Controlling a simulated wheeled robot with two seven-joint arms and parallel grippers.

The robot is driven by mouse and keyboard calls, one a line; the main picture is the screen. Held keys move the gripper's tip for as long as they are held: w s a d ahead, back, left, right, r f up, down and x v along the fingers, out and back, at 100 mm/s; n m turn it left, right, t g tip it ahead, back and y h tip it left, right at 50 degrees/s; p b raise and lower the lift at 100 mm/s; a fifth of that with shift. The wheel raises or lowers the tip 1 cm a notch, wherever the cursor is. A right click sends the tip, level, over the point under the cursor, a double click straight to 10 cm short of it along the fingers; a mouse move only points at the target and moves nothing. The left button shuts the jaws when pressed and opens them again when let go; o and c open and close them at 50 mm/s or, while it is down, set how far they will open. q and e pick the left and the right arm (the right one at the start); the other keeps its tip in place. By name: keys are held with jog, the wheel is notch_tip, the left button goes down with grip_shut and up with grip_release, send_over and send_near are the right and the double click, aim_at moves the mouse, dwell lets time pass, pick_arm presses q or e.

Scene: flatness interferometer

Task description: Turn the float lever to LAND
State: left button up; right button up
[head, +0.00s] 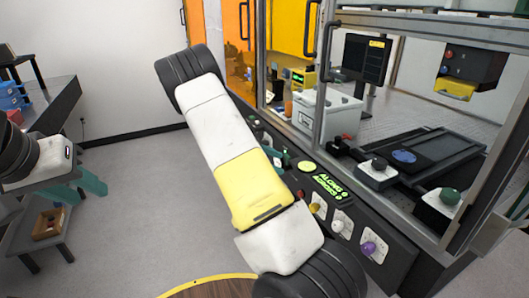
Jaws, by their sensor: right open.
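The control panel (400,250) runs along the front of the machine at the right. It carries a green lit display (328,186), a white-plated dial (342,222), a purple knob (369,248) and a yellow knob (315,208). I cannot make out which control is the float lever, or any LAND marking. My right arm crosses the middle and covers part of the panel. A teal piece of my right gripper (283,160) shows at the panel beyond the arm; the rest is hidden. My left gripper (92,192) is at the far left, its teal fingers apart and empty, away from the panel.
A dark bench (62,105) and low table with a wooden tray (48,224) stand left. Grey floor between is clear.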

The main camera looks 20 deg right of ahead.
aim_at(286, 156)
jog(key=w+f+n+t+h, duration=0.3)
jog(key=w+f+n+h, duration=0.25)
jog(key=w+n, duration=0.2)
jog(key=shift+m+t+h, duration=0.35)
jog(key=shift+t, duration=0.05)
jog(key=d, duration=0.4)
jog(key=w+d, duration=0.1)
jog(key=d, duration=0.2)
jog(key=shift+r, duration=0.35)
jog(key=shift+c, duration=0.5)
grip_shut()
